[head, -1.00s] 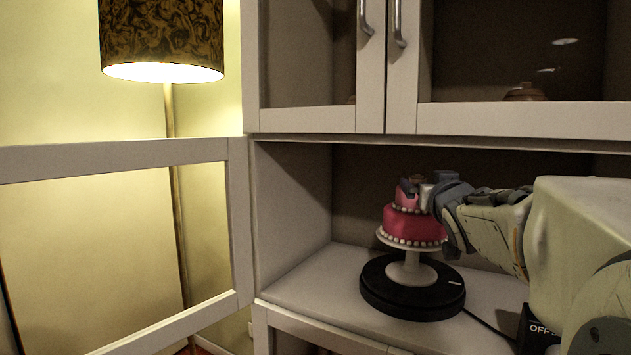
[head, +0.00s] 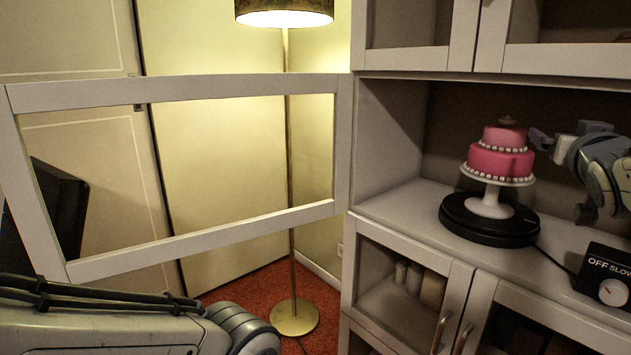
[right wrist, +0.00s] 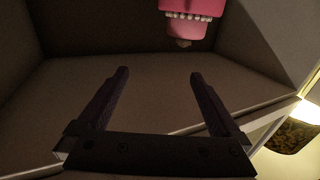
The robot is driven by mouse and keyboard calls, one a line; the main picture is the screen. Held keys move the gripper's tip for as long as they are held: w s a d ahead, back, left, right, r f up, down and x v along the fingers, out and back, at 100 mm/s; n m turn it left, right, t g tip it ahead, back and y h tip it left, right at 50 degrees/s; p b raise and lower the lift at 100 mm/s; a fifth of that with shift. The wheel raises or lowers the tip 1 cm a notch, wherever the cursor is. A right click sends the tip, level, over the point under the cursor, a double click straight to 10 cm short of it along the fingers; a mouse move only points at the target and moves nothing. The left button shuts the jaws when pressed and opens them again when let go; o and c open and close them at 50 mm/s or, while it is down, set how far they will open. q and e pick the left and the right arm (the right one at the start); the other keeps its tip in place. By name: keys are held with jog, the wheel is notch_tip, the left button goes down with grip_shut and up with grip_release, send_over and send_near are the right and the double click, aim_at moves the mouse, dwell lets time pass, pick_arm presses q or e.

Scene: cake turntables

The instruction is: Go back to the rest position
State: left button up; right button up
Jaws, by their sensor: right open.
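A pink two-tier cake (head: 501,163) with white beads stands upright on a white cake stand (head: 491,204). The stand is on a black turntable (head: 488,222) on the cabinet shelf. A small brownish piece (head: 508,121) sits on top of the cake. My right gripper (head: 562,176) is to the right of the cake, open and empty, apart from it. In the right wrist view the open jaws (right wrist: 160,76) have nothing between them, and part of the cake (right wrist: 192,8) shows upside down at the top edge. My left arm shows at the lower left, but its gripper is out of view.
A control box (head: 606,277) marked OFF and SLOW, with a dial, stands at the shelf's front right. An open framed cabinet door (head: 170,87) juts out to the left. A floor lamp (head: 291,180) stands behind it. Glass-fronted cupboards (head: 407,285) lie below the shelf.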

jog(key=s+a+f+n+g+y, duration=0.2)
jog(key=a+f+n+g+y, duration=0.15)
jog(key=a+f, duration=0.9)
jog(key=s+a+f+n+g+y, duration=0.2)
jog(key=a+f+g+y, duration=0.25)
jog(key=a+f, duration=0.8)
jog(key=s+a+f+n+g, duration=0.3)
jog(key=s+a, duration=0.1)
jog(key=s, duration=0.4)
jog(key=s+a+f+n+g, duration=0.2)
jog(key=s+a+f+g, duration=0.15)
jog(key=s, duration=0.45)
jog(key=s+a+f+n+g, duration=0.25)
jog(key=s+a+f, duration=0.2)
jog(key=s, duration=0.35)
pick_arm(q)
notch_tip(320, 180, up, 27)
jog(key=p, duration=2.6)
jog(key=shift+s+p, duration=0.4)
pick_arm(e)
notch_tip(320, 180, up, 28)
jog(key=shift+w+a+t+y, duration=0.15)
jog(key=shift+a+t+y, duration=0.05)
jog(key=shift+t+y, duration=0.2)
